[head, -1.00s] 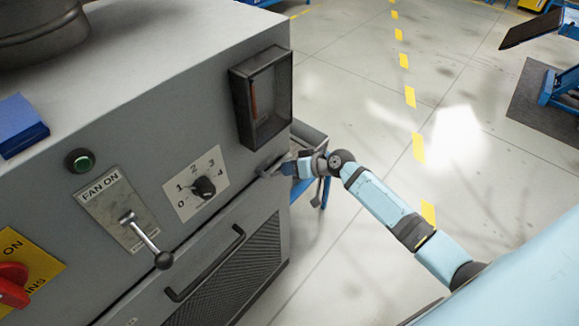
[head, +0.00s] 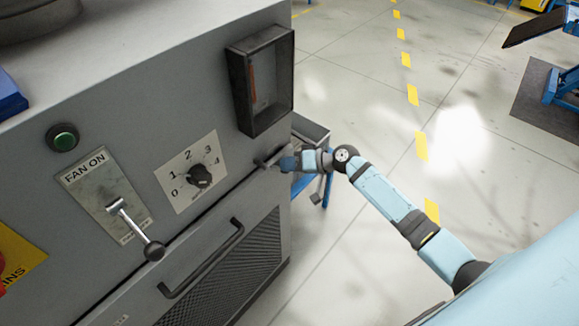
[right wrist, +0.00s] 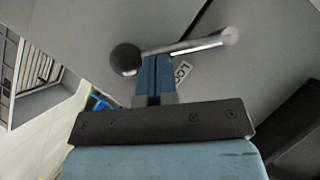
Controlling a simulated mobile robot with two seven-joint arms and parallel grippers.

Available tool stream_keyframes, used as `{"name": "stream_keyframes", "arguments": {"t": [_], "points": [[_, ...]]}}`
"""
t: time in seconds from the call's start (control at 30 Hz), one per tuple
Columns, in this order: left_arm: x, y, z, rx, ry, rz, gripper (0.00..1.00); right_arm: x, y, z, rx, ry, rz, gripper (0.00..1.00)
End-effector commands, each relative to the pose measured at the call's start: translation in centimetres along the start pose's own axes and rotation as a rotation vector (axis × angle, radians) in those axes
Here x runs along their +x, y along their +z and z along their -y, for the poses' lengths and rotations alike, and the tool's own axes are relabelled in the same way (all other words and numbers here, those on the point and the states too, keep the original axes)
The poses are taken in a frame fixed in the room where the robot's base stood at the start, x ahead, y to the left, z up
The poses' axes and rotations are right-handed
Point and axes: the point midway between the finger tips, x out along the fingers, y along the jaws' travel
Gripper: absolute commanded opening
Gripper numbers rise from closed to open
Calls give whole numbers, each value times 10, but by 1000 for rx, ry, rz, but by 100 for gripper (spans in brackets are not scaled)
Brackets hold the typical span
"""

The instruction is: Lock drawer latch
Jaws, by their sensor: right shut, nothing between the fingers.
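The drawer latch (right wrist: 185,46) shows in the right wrist view as a metal lever with a black ball at its left end and its pivot at the right. It lies nearly level, tilted slightly up to the right. My right gripper (right wrist: 154,68) is shut and empty, its blue fingertips at the lever near the ball; I cannot tell whether they touch it. A partly hidden label (right wrist: 183,71) sits beside the fingers. In the head view, my right gripper (head: 284,162) is at the cabinet's right edge, above the drawer (head: 215,285). My left gripper is not in view.
The grey cabinet front carries a drawer handle (head: 203,261), a numbered dial (head: 199,176), a fan lever (head: 135,227), a green button (head: 63,137) and a dark-framed box (head: 262,80). A blue-framed cart (head: 325,188) stands behind my right wrist.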

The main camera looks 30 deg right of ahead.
Motion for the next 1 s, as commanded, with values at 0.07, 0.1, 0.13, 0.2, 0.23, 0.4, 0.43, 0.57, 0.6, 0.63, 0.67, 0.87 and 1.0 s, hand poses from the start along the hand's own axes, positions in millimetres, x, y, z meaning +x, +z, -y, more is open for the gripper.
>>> {"name": "stream_keyframes", "arguments": {"t": [0.07,0.1,0.13,0.2,0.23,0.4,0.43,0.57,0.6,0.63,0.67,0.87,1.0], "points": [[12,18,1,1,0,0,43,6,9,-9,55,-38,-2,0],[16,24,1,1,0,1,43,8,11,-10,89,-60,-2,0],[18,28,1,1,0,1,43,9,13,-10,112,-77,-1,0],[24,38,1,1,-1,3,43,12,17,-11,168,-114,-2,0],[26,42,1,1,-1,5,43,13,19,-11,192,-130,-2,0],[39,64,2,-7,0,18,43,19,28,-11,325,-218,-2,0],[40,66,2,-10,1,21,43,20,29,-11,348,-233,-1,0],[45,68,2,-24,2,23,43,24,35,-10,438,-294,-1,0],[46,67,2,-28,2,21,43,25,37,-9,464,-310,-1,0],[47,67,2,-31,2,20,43,26,38,-8,481,-322,-1,0],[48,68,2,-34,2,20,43,26,39,-8,499,-334,-1,0],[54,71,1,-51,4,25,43,30,44,-4,590,-395,-1,0],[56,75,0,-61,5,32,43,31,46,-2,630,-422,-1,0]]}}
